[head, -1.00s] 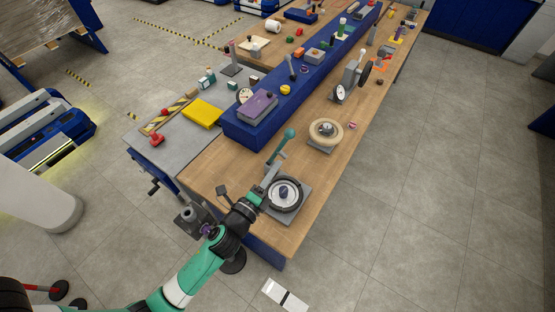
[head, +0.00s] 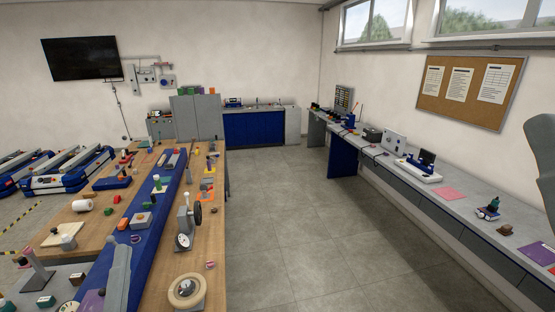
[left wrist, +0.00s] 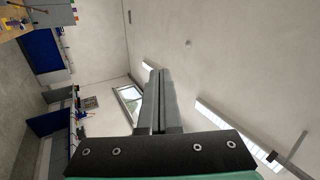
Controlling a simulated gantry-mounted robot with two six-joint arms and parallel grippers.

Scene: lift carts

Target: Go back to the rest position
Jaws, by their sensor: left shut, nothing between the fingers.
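My left gripper (head: 120,250) stands at the lower left of the head view, its grey fingers pointing up in front of the workbench. In the left wrist view the gripper (left wrist: 158,74) shows its two grey fingers together, with nothing between them. Behind them are the pale wall and ceiling, so the fingers are raised clear of the bench.
The wooden workbench (head: 208,255) runs away at left with a blue raised shelf, a dial gauge stand (head: 185,222) and a round wooden ring (head: 187,291). A long grey counter (head: 470,208) lines the right wall. The floor (head: 300,240) between is clear. A large grey shape fills the right edge.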

